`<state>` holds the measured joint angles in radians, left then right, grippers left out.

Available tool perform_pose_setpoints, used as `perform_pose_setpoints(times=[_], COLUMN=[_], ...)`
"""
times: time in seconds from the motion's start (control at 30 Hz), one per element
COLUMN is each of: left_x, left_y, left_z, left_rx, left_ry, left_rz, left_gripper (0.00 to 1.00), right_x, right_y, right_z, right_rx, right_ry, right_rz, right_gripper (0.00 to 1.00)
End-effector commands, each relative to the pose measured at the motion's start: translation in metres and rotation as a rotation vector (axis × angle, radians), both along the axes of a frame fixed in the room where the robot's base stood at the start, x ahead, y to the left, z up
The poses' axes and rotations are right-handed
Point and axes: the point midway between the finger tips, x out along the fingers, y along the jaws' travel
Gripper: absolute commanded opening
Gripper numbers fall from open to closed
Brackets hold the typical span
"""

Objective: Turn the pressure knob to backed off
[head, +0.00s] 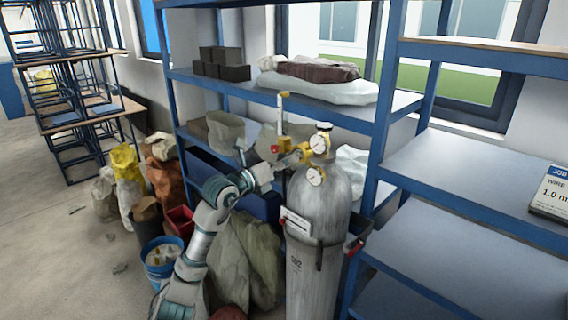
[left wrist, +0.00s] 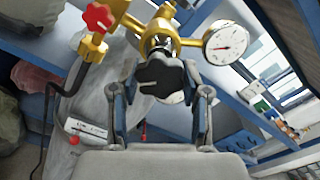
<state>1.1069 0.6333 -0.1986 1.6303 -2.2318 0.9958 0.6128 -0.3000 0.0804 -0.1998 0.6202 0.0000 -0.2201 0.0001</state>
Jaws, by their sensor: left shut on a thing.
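A grey gas cylinder (head: 318,230) stands upright in front of the blue shelving, with a brass regulator on top. One gauge (head: 318,144) and a second gauge (head: 315,176) face me in the head view. In the left wrist view, a black lobed pressure knob (left wrist: 160,78) sits at the front of the brass regulator body (left wrist: 155,42), beside a white gauge (left wrist: 220,43) with a red needle. My left gripper (head: 283,163) reaches the regulator from the left and is shut on the knob, one finger on each side. The knob's marking is not legible. My right gripper is out of view.
A red valve handle (left wrist: 97,18) on a brass fitting is close to the left gripper, with a dark hose below it. A label tag (left wrist: 85,128) hangs nearby. Shelves (head: 455,180) flank the cylinder on the right.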

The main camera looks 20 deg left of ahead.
Motion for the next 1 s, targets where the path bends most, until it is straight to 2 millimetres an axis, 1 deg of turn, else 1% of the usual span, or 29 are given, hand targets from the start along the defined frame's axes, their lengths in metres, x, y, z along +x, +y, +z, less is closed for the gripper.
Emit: perform_pose_setpoints(times=[0.03,0.47,0.5,0.57,0.87,1.0], left_x=[0.002,0.002,0.002,0.001,-0.001,-0.011], left_y=[-0.001,0.000,0.000,0.000,0.000,0.004], left_z=[-0.006,-0.006,-0.006,-0.005,-0.001,-0.001], left_rx=[-0.002,-0.008,-0.008,-0.008,-0.009,-0.009], left_ry=[0.016,0.017,0.016,0.014,0.006,0.005], left_rz=[0.000,0.000,0.000,0.000,0.001,0.001], left_gripper=[0.12,0.12,0.56,0.71,0.72,0.72], right_x=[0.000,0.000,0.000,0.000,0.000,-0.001], right_y=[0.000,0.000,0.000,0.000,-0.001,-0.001], right_z=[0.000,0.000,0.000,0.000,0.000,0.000], right_rx=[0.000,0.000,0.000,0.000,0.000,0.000], right_ry=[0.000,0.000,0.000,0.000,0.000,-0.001], right_rz=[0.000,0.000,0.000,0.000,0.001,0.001], right_gripper=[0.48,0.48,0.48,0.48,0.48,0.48])
